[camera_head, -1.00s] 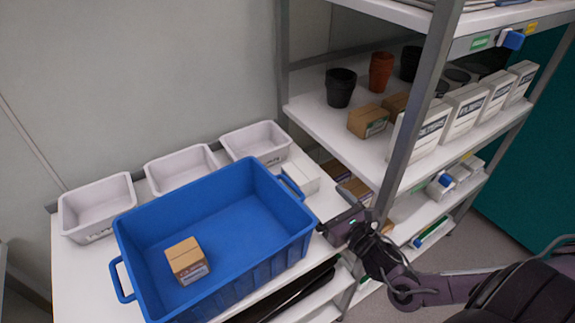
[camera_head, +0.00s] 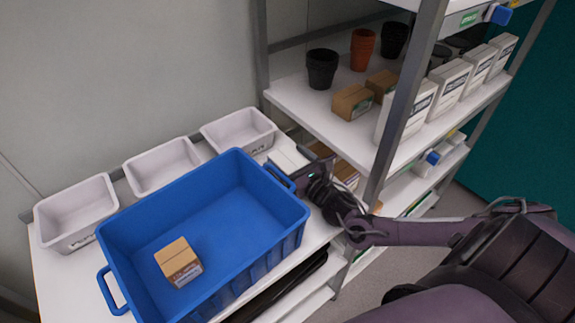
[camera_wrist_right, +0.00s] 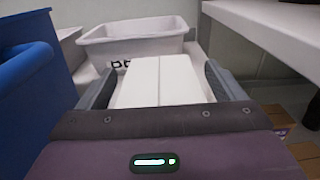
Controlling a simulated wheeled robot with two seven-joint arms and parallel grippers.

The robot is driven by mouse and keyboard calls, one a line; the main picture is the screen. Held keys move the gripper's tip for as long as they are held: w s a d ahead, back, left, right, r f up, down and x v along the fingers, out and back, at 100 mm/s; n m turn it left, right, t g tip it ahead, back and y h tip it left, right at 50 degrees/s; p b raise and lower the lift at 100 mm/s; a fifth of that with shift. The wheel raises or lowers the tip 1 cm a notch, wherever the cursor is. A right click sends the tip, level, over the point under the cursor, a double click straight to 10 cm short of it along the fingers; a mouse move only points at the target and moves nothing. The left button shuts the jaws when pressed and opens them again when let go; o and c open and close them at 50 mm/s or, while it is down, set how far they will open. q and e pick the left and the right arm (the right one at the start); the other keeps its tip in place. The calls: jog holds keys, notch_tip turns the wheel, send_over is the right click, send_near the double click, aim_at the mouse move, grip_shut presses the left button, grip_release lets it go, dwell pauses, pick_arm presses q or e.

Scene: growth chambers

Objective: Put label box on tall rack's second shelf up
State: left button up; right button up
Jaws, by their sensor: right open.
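A plain white box (camera_head: 288,158) lies on the white table between the blue crate and the rack; I cannot read any label on it. My right gripper (camera_head: 306,170) is open at this box. In the right wrist view the white box (camera_wrist_right: 158,82) lies between the two spread fingers, and I cannot tell whether they touch it. The tall rack (camera_head: 400,95) stands at the right. Its shelf (camera_head: 300,100) above table height holds pots, brown cartons and white boxes; a lower shelf (camera_head: 405,188) is partly hidden. My left gripper is not in view.
The blue crate (camera_head: 225,205) holds a brown carton (camera_head: 179,262) and stands close left of my gripper. White bins (camera_head: 240,130) line the back of the table. The rack's grey upright (camera_head: 410,90) rises close to my right arm. The shelf's front left is bare.

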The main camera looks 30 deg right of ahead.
jog(key=shift+w, duration=0.15)
jog(key=c, duration=1.2)
jog(key=shift+r, duration=0.1)
